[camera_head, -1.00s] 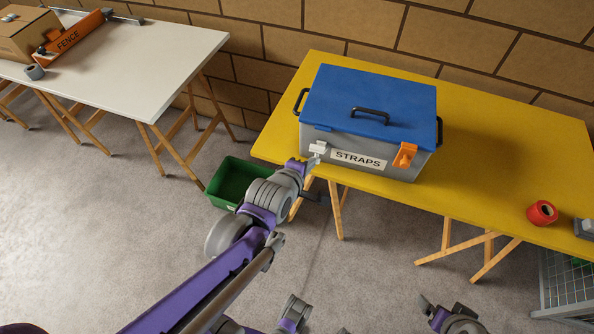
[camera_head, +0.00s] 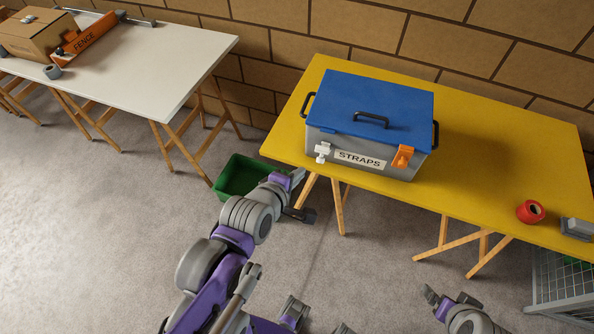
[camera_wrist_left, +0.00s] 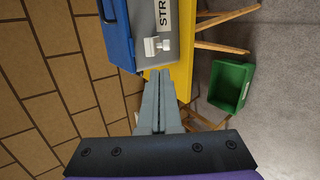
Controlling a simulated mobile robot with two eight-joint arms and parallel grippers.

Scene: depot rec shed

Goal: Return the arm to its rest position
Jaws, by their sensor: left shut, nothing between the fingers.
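My left gripper (camera_head: 297,178) is in front of the yellow table's left end, apart from the box and below its white latch (camera_head: 322,152). In the left wrist view its two fingers (camera_wrist_left: 158,98) lie together, shut and empty. The wrist view also shows the white latch (camera_wrist_left: 157,45). My left arm (camera_head: 215,270) is bent and comes up from the bottom of the head view. Part of my right arm shows at the bottom right, and what seems to be its gripper (camera_head: 432,296) is too small to read.
A grey STRAPS box (camera_head: 335,141) with a blue lid (camera_head: 370,110) and orange latch (camera_head: 402,156) stands on the yellow table (camera_head: 490,150). A green bin (camera_head: 238,178) is on the floor close to my left gripper. A white table (camera_head: 150,70) stands left; open floor lies before it.

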